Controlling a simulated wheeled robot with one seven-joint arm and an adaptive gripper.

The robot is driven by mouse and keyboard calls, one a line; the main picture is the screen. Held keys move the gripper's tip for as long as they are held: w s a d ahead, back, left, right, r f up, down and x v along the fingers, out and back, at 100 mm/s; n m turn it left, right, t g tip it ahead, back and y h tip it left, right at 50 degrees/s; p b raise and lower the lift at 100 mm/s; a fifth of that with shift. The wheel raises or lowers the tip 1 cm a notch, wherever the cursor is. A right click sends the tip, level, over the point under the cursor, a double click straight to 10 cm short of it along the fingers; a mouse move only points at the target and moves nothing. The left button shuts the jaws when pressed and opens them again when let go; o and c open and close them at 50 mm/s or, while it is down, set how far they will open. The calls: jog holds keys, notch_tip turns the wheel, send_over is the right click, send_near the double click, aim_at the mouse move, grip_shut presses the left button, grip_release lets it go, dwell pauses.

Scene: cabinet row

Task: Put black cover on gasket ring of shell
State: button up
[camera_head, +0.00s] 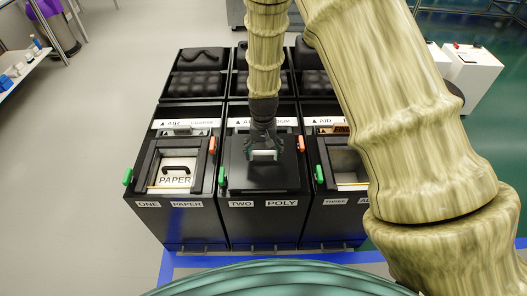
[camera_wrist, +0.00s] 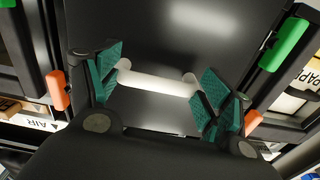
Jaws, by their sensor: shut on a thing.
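A flat black cover (camera_head: 262,178) with a white bar handle (camera_head: 263,155) is over the top opening of the middle cabinet (camera_head: 262,222), labelled TWO POLY. My gripper (camera_head: 263,146) is above it and shut on the handle. In the wrist view, the teal-padded fingers of my gripper (camera_wrist: 162,84) are at the two ends of the white handle (camera_wrist: 158,82), with the glossy black cover (camera_wrist: 195,30) behind. The gasket ring and shell opening are hidden under the cover. I cannot tell whether the cover touches the ring or hangs slightly above.
The left cabinet (camera_head: 168,222), labelled ONE PAPER, has an open frame around a white PAPER panel. The right cabinet (camera_head: 335,225) is partly hidden by my arm. Green latches (camera_head: 222,176) and orange latches (camera_head: 301,144) stick up beside the cover. The floor to the left is clear.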

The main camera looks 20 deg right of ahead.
jog(key=shift+f, duration=0.45)
jog(key=o, duration=2)
jog(key=shift+o, duration=0.2)
jog(key=shift+r, duration=0.1)
notch_tip(320, 180, up, 12)
